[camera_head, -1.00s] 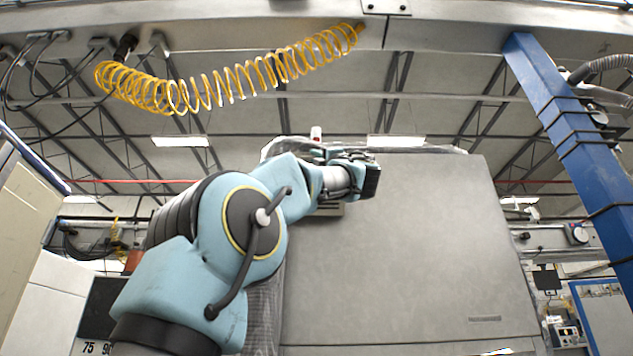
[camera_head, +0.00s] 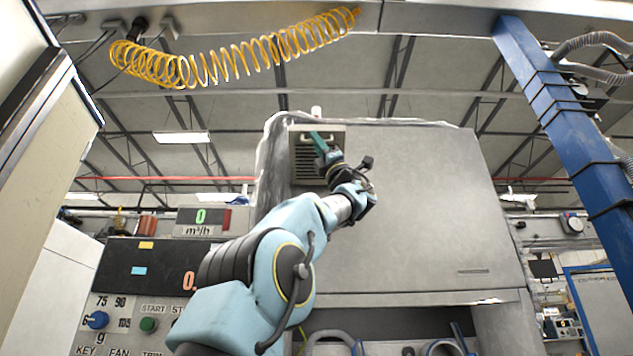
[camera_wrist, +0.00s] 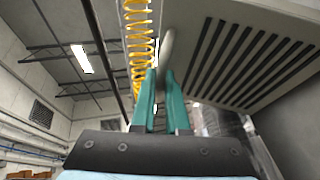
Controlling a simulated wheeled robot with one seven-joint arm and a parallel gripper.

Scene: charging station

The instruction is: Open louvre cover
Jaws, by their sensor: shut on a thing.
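The louvre cover (camera_head: 305,165) is a grey panel with dark slots, high on the left part of the large grey cabinet's face. Its pale handle (camera_head: 303,137) is near its upper edge. In the wrist view the slotted cover (camera_wrist: 245,60) fills the upper right, and the handle (camera_wrist: 166,47) runs between the teal fingers. My gripper (camera_head: 315,136) is shut on the handle; its fingertips also show in the wrist view (camera_wrist: 164,75). My gripper and wrist hide part of the cover's right side. I cannot tell whether the cover stands away from the cabinet.
The grey cabinet (camera_head: 420,210) spreads to the right of the cover. A yellow coiled hose (camera_head: 235,62) hangs above. A blue post (camera_head: 570,130) stands at the right. A control panel (camera_head: 135,270) is at lower left, beside a pale cabinet edge (camera_head: 45,150).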

